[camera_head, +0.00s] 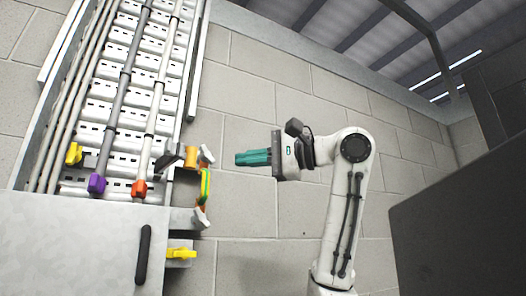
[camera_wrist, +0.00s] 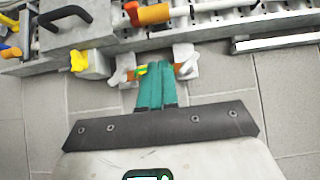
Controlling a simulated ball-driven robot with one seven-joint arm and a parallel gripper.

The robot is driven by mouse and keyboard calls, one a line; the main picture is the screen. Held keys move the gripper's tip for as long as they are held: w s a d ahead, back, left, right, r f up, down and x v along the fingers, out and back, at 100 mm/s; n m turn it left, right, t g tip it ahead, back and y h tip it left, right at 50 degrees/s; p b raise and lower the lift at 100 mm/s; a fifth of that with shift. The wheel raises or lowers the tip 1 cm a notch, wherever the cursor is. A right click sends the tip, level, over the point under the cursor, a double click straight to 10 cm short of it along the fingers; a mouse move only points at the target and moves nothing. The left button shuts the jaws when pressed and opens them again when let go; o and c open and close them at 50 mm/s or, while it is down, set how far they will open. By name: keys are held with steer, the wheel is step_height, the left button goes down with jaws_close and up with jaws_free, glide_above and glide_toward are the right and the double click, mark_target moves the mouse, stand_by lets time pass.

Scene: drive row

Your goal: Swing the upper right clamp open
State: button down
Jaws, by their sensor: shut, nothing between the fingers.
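Two small clamps with pale levers and orange parts sit on the bracket at the right side of the cable ladder. The upper clamp (camera_head: 206,155) is also the right-hand one in the wrist view (camera_wrist: 188,66). The lower clamp (camera_head: 201,217) is the left-hand one there (camera_wrist: 122,74). A green-yellow cable (camera_head: 205,185) runs between them. I cannot tell whether either clamp is open. My gripper (camera_head: 237,159) is shut and empty, right of the upper clamp and apart from it. In the wrist view its teal fingertips (camera_wrist: 156,66) appear between the clamps, partly covering the cable.
The cable ladder (camera_head: 122,100) carries grey rods with purple and orange-red knobs. A grey cabinet (camera_head: 75,245) with a black handle (camera_head: 143,254) stands below. A yellow knob (camera_head: 182,253) sits under the clamps. A dark panel (camera_head: 460,220) is at right. The wall around my arm is clear.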

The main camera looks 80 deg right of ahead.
mark_target(173, 160)
steer(key=w+a+p, duration=0.2)
steer(key=w, duration=0.5)
steer(key=shift+a, duration=0.15)
steer(key=shift+w, duration=0.1)
